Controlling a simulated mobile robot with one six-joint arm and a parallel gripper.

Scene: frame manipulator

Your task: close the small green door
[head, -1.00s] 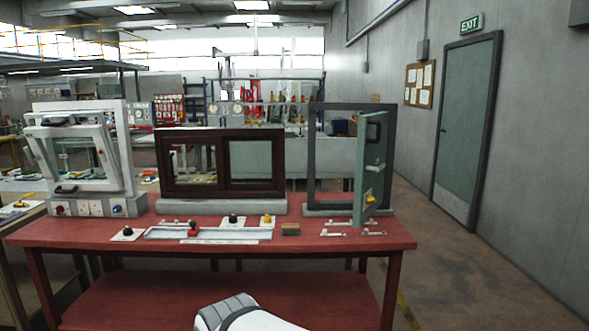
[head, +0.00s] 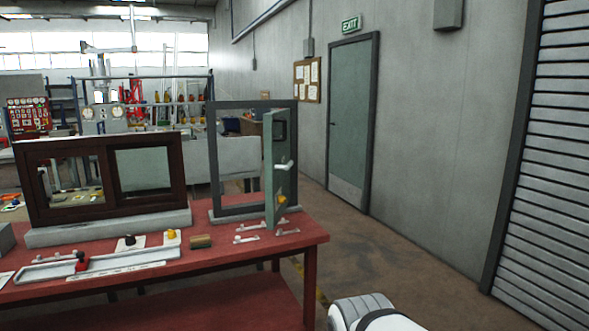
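The small green door (head: 271,165) is hinged in a dark grey frame (head: 216,165) at the right end of the red table. It stands wide open, swung out toward me and seen nearly edge-on. A white lever handle (head: 284,165) and a yellow knob (head: 281,200) are on its right face. The frame's opening is clear to its left. A white and grey part of my arm shows at the bottom edge, apart from the door. My gripper is not in view.
The red table (head: 310,240) also carries a brown sliding window (head: 105,175), a small brown block (head: 201,242) and loose metal handles (head: 246,239). Open floor (head: 400,255) lies right of the table. A large green door (head: 350,125) is in the wall behind.

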